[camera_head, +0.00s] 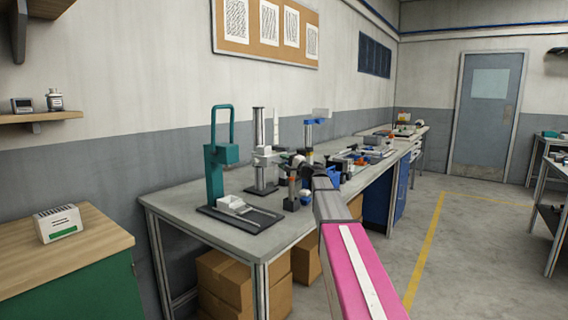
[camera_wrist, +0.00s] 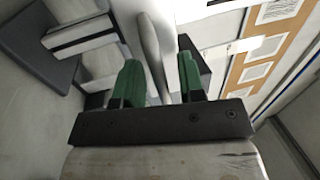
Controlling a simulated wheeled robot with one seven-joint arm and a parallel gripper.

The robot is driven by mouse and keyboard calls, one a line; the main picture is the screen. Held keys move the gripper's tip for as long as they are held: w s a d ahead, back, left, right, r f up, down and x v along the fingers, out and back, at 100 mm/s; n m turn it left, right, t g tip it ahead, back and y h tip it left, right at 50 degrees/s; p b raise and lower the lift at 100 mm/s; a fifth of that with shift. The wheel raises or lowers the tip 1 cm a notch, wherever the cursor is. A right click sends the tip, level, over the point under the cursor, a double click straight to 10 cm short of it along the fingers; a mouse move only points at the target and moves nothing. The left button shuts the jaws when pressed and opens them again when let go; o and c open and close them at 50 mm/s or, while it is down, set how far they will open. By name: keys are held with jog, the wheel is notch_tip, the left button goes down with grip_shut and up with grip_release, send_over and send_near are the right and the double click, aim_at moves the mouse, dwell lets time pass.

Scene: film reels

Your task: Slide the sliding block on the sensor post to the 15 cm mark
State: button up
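The sensor post (camera_head: 259,125) is a slim upright silver column on a dark base, standing on the workbench behind the teal press. A pale sliding block (camera_head: 263,151) sits partway up it, and a thin white scale strip (camera_head: 276,127) stands beside it. The scale marks are too small to read. My gripper (camera_head: 297,160) is close to the block's right side, partly lost against clutter. In the wrist view my gripper's green fingers (camera_wrist: 160,78) are apart, with a pale rounded bar (camera_wrist: 154,45) between them. A gap shows at the right finger; contact at the left is unclear.
A teal press (camera_head: 214,160) stands at the bench's near left. A blue stand (camera_head: 308,132) and several tools crowd the bench behind and right of the post. Bare workbench (camera_head: 180,199) lies at the near left. Cardboard boxes (camera_head: 230,280) sit underneath.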

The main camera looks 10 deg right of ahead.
grip_shut()
notch_tip(320, 180, up, 10)
jog(key=shift+r, duration=0.1)
grip_release()
dwell(0.3)
jog(key=v, duration=1.1)
jog(key=shift+w, duration=0.1)
